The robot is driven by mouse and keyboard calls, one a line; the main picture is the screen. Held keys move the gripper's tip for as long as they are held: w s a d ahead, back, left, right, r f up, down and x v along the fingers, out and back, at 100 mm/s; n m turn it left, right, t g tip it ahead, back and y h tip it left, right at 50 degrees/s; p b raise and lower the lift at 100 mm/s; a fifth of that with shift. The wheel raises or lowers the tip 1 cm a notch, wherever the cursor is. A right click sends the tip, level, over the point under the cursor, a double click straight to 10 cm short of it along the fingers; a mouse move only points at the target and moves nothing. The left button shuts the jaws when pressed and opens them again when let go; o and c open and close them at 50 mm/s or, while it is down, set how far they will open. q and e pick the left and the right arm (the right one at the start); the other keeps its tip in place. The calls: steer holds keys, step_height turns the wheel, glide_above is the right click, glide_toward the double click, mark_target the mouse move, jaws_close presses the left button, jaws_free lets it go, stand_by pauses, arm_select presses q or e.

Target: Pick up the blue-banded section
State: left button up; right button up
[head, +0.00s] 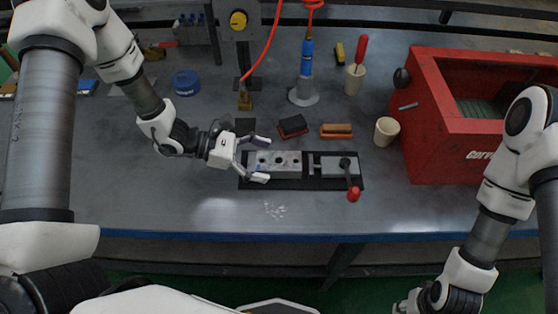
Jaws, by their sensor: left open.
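A grey valve block (289,161) with several dark holes lies in a black tray (315,185) on the bench. A blue band on one of its sections is too small to make out. My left gripper (264,160) is open at the block's left end, one finger towards the far side and one towards the near side. The fingers partly cover that end, and I cannot tell if they touch it. My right gripper (408,306) is low at the bottom edge, mostly cut off, away from the block.
A clamp with a red handle (353,194) is at the tray's right end. Brushes (336,130), a cream cup (386,131) and a red cabinet (440,150) stand behind and right. A blue tape roll (186,82) is back left. The front bench is clear.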

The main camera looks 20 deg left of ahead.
arm_select(q)
steer(key=shift+x, duration=0.8)
steer(key=shift+w+d, duration=0.1)
steer(key=shift+d, duration=0.25)
steer(key=c, duration=1.7)
steer(key=shift+o, duration=0.2)
